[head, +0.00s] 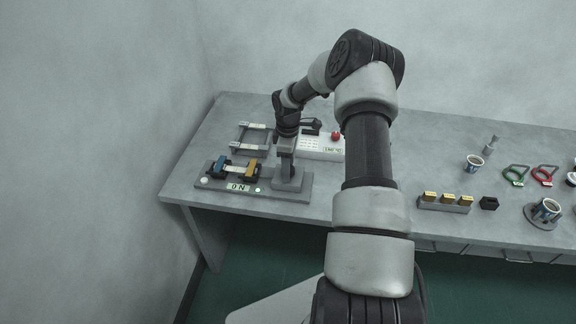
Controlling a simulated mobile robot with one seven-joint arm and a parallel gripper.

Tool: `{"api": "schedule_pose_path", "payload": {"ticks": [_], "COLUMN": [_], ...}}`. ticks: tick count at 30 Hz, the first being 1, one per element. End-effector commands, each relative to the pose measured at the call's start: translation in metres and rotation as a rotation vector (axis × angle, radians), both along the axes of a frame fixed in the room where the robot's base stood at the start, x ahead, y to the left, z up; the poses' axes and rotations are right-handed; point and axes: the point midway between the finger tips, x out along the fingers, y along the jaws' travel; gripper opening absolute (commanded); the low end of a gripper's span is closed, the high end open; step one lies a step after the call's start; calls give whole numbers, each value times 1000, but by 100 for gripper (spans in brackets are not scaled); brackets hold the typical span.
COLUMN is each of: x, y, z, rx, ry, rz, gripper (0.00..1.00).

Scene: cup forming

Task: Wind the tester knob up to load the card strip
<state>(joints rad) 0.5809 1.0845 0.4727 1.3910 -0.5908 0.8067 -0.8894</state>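The tester is a grey base (215,184) at the left front of the table, with an "ON" label (238,187) and a small green light. A blue clamp (221,164) and a yellow clamp (247,170) stand on it. A pale card strip (236,168) appears to span between them. A grey post block (288,178) stands on the right end of the base. My gripper (286,147) points down right above this block. Its fingers are too small and dark to tell open from shut. The knob is not clearly visible; my gripper may hide it.
Behind the tester are a grey frame (252,138) and a white panel (318,145) with a red button (336,136). The wall closes the left side.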

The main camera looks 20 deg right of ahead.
Motion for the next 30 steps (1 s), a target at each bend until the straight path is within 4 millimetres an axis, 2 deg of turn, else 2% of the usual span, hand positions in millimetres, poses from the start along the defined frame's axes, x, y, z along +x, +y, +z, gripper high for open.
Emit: {"api": "schedule_pose_path", "payload": {"ticks": [7,12,15,23,30], "x": [0,0,0,0,0], "y": [0,0,0,0,0], "z": [-1,-1,-1,-2,-3], "rx": [0,0,0,0,-2], "ry": [0,0,0,0,0], "rz": [0,0,-1,-33,-160], "gripper": [54,25,13,13,13]}}
